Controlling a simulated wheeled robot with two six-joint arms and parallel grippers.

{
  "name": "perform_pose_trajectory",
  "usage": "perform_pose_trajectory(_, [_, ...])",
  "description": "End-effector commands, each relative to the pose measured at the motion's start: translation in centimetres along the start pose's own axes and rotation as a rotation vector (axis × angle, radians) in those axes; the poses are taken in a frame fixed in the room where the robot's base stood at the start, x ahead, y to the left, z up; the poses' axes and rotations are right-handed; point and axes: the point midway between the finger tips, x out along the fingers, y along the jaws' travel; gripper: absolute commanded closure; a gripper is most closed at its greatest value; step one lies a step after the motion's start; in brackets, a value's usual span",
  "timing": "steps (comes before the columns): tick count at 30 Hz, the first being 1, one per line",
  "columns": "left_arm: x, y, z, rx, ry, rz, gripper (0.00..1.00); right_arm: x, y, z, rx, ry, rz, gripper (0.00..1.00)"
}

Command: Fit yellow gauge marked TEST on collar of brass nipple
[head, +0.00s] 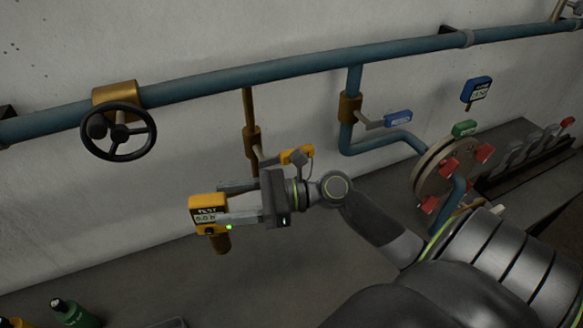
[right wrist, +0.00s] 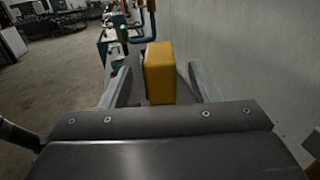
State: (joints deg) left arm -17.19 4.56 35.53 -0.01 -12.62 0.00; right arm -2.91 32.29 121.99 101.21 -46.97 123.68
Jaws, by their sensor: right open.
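The yellow gauge marked TEST (head: 206,205) stands roughly upright at the left of my right gripper (head: 222,203) in the head view. A brass cylinder (head: 220,243) shows directly under it; I cannot tell whether this is the gauge's own stem or a separate collar. My right gripper is open, with its fingers reaching toward the gauge. In the right wrist view the gauge (right wrist: 158,73) shows as a yellow block between the spread fingers (right wrist: 158,88), with gaps on both sides. A brass drop pipe with fitting (head: 251,140) hangs behind; its lower end is hidden by my gripper.
A teal pipe (head: 240,72) runs along the wall, with a black handwheel (head: 118,131) at left. A yellow valve handle (head: 297,155) is close behind my wrist. A blue-handled valve (head: 398,118) and flange with red bolts (head: 440,175) are right. Bottles (head: 75,313) stand lower left.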

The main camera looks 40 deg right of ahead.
Motion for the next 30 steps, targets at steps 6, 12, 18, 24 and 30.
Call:
perform_pose_trajectory(6, [1.2,0.1,0.1,0.0,0.0,0.0,1.0,-2.5,0.0,-0.3,-0.001,0.005,0.0,0.44])
perform_pose_trajectory(12, [1.9,0.2,0.2,0.0,0.0,0.0,1.0,-4.6,0.0,-0.3,-0.001,0.005,0.002,0.44])
perform_pose_trajectory(18, [2.3,0.2,0.2,0.0,0.0,0.0,1.0,-6.4,0.0,-0.2,0.001,0.004,0.002,0.44])
perform_pose_trajectory(24, [2.5,0.2,0.3,0.0,0.0,0.0,1.0,-8.0,0.0,-0.1,0.002,0.004,0.001,0.44])
perform_pose_trajectory(30, [1.9,0.1,0.2,0.0,0.0,0.0,1.0,-9.7,0.0,0.0,0.005,0.005,0.001,0.44])
